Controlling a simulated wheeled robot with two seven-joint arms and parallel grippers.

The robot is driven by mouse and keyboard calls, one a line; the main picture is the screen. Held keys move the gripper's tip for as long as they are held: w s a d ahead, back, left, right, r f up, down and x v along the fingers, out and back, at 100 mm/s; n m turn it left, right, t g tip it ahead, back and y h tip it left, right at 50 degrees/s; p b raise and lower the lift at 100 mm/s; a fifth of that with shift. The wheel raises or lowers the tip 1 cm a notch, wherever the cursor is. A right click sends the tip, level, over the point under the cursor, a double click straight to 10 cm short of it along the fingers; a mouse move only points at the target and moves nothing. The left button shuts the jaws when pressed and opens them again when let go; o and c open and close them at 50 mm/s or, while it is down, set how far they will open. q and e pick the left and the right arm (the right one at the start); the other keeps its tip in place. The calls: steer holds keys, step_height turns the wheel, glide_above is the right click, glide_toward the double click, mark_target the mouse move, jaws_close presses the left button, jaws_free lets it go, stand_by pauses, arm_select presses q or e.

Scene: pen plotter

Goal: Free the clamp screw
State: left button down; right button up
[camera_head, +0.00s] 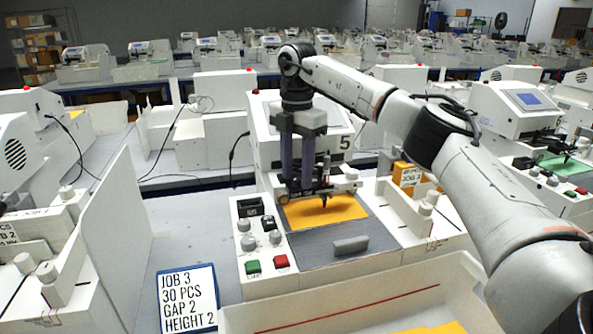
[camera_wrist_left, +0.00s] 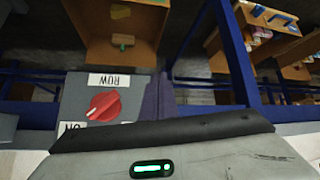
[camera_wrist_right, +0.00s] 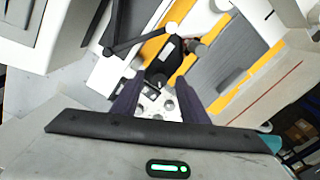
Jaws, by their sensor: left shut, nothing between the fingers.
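The white plotter (camera_head: 262,112) marked 5 stands in the middle of the head view. Its dark carriage (camera_head: 325,188) carries a pen with its tip over a yellow sheet (camera_head: 340,211). The carriage also shows in the right wrist view (camera_wrist_right: 160,72). My right gripper (camera_head: 302,195) points down at the carriage, its two purple fingers spread on either side of small dark parts there. They also show in the right wrist view (camera_wrist_right: 158,92). I cannot pick out the clamp screw for certain. My left gripper (camera_wrist_left: 157,98) shows only in the left wrist view, shut and empty.
A JOB 3 card (camera_head: 187,298) stands at front left. The control panel has a green button (camera_head: 253,267) and a red button (camera_head: 281,261). A white tray (camera_head: 330,315) lies in front. A red knob (camera_wrist_left: 104,105) is beside my left gripper. My right arm crosses the right side.

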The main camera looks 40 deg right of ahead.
steer(key=shift+f, duration=0.15)
jaws_close()
steer(key=shift+n, duration=0.3)
steer(key=n, duration=1.4)
steer(key=shift+n, duration=0.4)
steer(key=n, duration=0.4)
steer(key=shift+n, duration=0.4)
